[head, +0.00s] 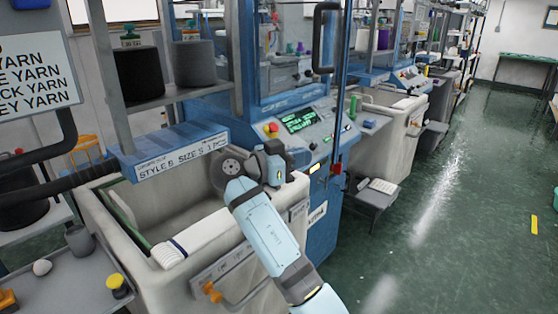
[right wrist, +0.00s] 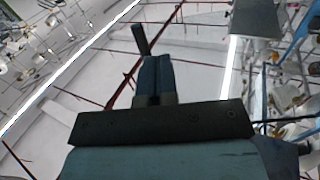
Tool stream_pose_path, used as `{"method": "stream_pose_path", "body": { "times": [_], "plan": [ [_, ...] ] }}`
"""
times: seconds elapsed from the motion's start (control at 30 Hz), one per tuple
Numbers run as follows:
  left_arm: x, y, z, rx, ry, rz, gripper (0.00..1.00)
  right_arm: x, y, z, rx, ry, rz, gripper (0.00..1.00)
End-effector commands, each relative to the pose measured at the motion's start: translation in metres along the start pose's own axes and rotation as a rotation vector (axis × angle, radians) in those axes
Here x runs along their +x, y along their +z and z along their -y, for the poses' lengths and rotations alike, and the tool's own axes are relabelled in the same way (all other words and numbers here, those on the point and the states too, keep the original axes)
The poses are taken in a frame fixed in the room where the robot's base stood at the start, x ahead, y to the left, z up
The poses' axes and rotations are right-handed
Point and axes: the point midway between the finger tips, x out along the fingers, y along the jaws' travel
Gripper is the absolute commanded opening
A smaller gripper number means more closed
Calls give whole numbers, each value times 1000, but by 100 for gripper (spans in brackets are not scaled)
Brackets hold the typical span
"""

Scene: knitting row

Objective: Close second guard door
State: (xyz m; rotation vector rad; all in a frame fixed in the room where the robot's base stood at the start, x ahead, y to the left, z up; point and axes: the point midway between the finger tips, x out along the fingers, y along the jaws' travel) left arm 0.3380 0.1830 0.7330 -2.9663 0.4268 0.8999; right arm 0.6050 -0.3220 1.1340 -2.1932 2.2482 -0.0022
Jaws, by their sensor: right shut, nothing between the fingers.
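The guard door with a black bar handle (head: 318,40) is at the upper middle of the head view. Its thin blue edge runs down to a red piece (head: 337,170) beside the blue knitting machine's green-lit panel (head: 300,120). I cannot tell how far the door stands open. My right gripper (head: 284,160) is in front of the machine, below and left of the handle and apart from it. In the right wrist view its fingers (right wrist: 153,78) are together and empty, pointing up toward the ceiling. My left gripper is not in view.
A pale bin (head: 130,235) with white knitted fabric (head: 205,240) stands below my right forearm. A grey side table (head: 70,275) is at lower left. A small grey stand (head: 370,195) is right of the machine. The green floor (head: 450,210) at right is mostly clear.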

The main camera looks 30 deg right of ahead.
Motion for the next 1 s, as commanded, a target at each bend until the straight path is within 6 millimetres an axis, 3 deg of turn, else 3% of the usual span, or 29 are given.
{"method": "stream_pose_path", "body": {
  "times": [0.1,0.3,0.83,1.0],
  "plan": [
    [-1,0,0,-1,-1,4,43,21,0,0,-1,1,-2,0],
    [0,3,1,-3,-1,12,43,42,0,0,-2,-1,0,0],
    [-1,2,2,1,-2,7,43,49,1,0,-2,-7,0,0],
    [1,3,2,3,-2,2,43,68,2,-1,0,-45,0,0]
  ]
}}
